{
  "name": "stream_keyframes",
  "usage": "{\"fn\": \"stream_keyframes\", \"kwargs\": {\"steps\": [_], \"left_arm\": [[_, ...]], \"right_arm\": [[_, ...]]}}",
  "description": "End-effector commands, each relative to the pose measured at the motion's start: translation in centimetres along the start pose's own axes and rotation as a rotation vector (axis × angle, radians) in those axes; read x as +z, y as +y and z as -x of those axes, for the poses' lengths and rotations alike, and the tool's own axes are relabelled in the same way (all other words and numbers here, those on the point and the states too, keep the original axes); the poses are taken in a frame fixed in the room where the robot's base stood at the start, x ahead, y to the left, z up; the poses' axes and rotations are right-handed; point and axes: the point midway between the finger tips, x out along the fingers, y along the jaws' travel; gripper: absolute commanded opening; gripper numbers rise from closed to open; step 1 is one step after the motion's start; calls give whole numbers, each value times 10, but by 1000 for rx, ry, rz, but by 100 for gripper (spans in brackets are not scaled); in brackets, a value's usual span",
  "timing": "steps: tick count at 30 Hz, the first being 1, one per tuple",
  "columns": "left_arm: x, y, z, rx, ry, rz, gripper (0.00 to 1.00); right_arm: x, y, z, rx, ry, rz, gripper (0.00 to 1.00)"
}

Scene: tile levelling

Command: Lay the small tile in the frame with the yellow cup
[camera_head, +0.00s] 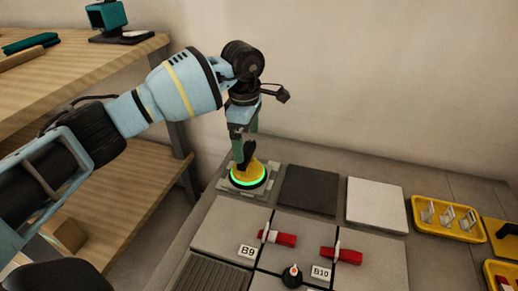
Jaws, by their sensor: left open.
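The yellow suction cup (251,171) stands with a glowing green ring around its base. Under it is a pale grey square piece (228,187) with a raised edge; I cannot tell tile from frame there. My left gripper (244,163) points down at the cup, its fingers open at the cup's top. Whether the fingers touch the cup is unclear. A dark grey tile (309,190) and a light grey tile (377,205) lie to the right. My right gripper is not in view.
Large grey tiles labelled B9 (247,252) and B10 (321,272) lie in front, with red wedges (278,238) (343,255) and a black knob (291,276). A yellow tray (447,235) of clips stands right. A wooden shelf (110,205) is at left.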

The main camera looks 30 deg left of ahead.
Motion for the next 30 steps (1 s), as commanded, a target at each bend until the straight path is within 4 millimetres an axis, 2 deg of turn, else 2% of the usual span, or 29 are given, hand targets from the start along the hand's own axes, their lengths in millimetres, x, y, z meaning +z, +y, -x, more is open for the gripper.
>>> {"fn": "stream_keyframes", "kwargs": {"steps": [3,14,20,30], "left_arm": [[-5,4,-5,3,17,4,100],[-6,4,-8,5,21,4,100],[-6,4,-28,3,21,3,100],[-6,4,-74,2,21,3,100]], "right_arm": [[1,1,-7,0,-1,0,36],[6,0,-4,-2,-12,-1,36],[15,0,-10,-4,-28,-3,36],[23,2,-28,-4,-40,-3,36]]}}
